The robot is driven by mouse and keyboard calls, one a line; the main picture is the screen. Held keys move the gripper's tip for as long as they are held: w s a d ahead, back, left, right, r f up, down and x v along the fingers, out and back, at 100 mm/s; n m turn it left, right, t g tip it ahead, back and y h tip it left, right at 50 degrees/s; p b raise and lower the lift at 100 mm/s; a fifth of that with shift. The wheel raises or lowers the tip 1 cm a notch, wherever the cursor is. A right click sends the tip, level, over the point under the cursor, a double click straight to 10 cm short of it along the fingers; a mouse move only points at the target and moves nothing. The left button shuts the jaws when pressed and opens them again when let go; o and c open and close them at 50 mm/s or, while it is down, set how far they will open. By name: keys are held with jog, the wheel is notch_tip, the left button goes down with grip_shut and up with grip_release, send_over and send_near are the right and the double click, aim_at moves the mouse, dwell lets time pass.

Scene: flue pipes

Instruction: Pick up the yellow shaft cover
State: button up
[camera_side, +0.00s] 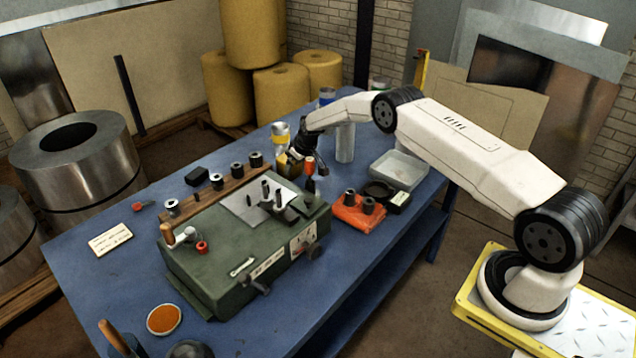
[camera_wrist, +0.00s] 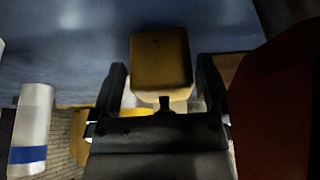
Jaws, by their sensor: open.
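The yellow shaft cover (camera_wrist: 160,58) shows in the wrist view as a rounded yellow block, in the upper middle between the two dark fingers of my gripper (camera_wrist: 162,82). The fingers stand one on each side of it, and I cannot tell whether either touches it. In the side view my gripper (camera_side: 297,152) is low at the back of the blue table, tilted down. A small yellow shape beside it, probably the cover (camera_side: 282,163), is partly hidden. My gripper is open.
A can with a yellow band (camera_side: 280,133) stands just behind my gripper. An orange-handled tool (camera_side: 310,165) stands close to its right. A green machine (camera_side: 245,240) fills the table's middle, with a wooden rack of spools (camera_side: 215,190) behind. A clear tray (camera_side: 398,168) lies right.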

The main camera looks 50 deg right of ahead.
jog(key=shift+w+f, duration=0.2)
jog(key=shift+f, duration=0.4)
jog(key=c, duration=1)
jog(key=shift+r, duration=0.1)
jog(key=shift+c, duration=0.2)
jog(key=shift+r, duration=5)
